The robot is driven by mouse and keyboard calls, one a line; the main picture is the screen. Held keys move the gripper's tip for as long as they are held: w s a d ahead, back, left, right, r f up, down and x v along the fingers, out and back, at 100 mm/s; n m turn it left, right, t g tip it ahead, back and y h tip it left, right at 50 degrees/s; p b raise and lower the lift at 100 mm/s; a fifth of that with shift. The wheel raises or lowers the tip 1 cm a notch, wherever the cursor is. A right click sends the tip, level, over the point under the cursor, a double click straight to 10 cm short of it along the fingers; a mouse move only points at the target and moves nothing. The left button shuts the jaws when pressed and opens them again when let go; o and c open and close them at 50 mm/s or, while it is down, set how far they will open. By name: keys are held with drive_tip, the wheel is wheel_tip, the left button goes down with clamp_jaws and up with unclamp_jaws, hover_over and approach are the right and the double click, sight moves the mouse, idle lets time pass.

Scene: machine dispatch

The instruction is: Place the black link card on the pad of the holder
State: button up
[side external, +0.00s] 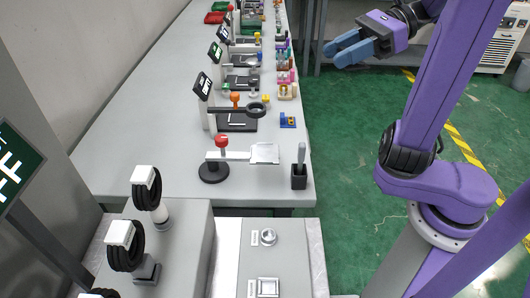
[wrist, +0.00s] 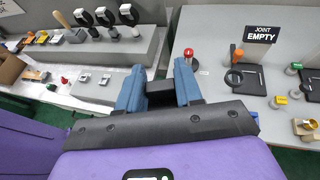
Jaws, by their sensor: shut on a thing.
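My gripper (side external: 345,48) is raised above the green floor, right of the long table, in the side external view. Its blue fingers (wrist: 160,88) are shut on a black block-like piece in the wrist view, which I take for the black link card (wrist: 160,95). The card is hard to make out in the side external view. A stand with a red knob (side external: 221,142), a round black base and a pale arm ending in a flat whitish pad (side external: 265,153) is on the table's near end. I cannot tell surely that this is the holder. The wrist view shows its red knob (wrist: 189,53); a finger hides part of it.
A holder with an orange knob, black plate and ring (side external: 237,120) stands behind, by a sign reading "JOINT EMPTY" (wrist: 262,34). A black cup with a grey stick (side external: 299,170) is at the table's right edge. White-headed stands carry black rings (side external: 147,190).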

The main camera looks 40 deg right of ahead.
drive_tip(key=s+f+n+g+h, duration=0.3)
drive_tip(key=f+n+g, duration=0.1)
drive_tip(key=n+g, duration=0.5)
drive_tip(key=s+f+n+g+h, duration=0.2)
drive_tip(key=s+f+n+g, duration=0.1)
drive_tip(key=n+g, duration=0.65)
drive_tip(key=w+d+r+n+t+h, duration=0.1)
drive_tip(key=w+n+t+h, duration=0.3)
drive_tip(key=n+h, duration=0.6)
drive_tip(key=w+d+r+n+t+h, duration=0.2)
drive_tip(key=w+n+t+h, duration=0.15)
drive_tip(key=n+h, duration=0.55)
drive_tip(key=w+a+r+n+t+y, duration=0.3)
drive_tip(key=w+a+r+n+t, duration=0.4)
drive_tip(key=w+a+n+t, duration=0.6)
hover_over(265, 147)
wheel_tip(265, 147, down, 17)
drive_tip(key=shift+t, duration=0.5)
drive_tip(key=shift+f, duration=4.6)
drive_tip(key=shift+f, duration=0.1)
